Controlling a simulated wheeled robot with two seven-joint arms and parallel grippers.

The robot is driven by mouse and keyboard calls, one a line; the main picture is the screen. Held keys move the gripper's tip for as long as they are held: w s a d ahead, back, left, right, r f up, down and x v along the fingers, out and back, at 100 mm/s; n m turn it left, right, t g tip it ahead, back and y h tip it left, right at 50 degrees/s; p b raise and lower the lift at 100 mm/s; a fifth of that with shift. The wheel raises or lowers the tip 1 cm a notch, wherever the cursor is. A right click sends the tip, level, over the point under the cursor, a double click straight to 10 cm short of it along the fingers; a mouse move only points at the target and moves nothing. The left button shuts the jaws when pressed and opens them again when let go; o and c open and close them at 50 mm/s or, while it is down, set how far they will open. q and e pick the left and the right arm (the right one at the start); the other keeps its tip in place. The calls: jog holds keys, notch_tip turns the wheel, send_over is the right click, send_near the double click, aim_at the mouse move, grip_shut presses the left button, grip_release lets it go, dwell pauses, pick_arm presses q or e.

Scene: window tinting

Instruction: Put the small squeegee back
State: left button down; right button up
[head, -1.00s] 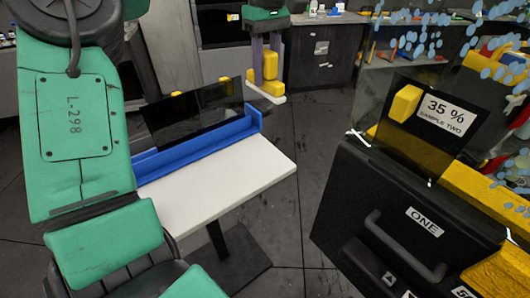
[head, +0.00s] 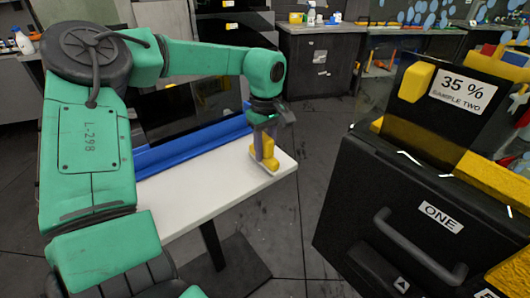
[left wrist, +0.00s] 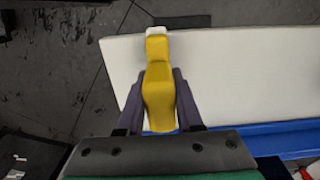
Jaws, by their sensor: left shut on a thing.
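The small squeegee (head: 268,154) is yellow with a pale lower edge. My left gripper (head: 264,137) is shut on it, at the far right end of the white tabletop (head: 190,202). In the left wrist view, the squeegee (left wrist: 158,85) lies between the two dark fingers of my left gripper (left wrist: 159,100). Its pale tip reaches just past the edge of the white tabletop (left wrist: 240,80). I cannot tell whether the squeegee touches the tabletop. My right gripper is not in view.
A blue rail (head: 190,143) runs along the tabletop's back, with a dark panel (head: 170,108) behind it. A black case marked ONE (head: 400,215) stands at the right, with a dark 35 % sample (head: 440,105) above it. Bare floor lies between case and table.

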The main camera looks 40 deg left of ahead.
pick_arm(q)
jog(key=shift+f, duration=0.55)
jog(key=c, duration=0.6)
grip_release()
jog(key=shift+o, duration=0.2)
notch_tip(320, 180, up, 12)
jog(key=shift+r, duration=0.1)
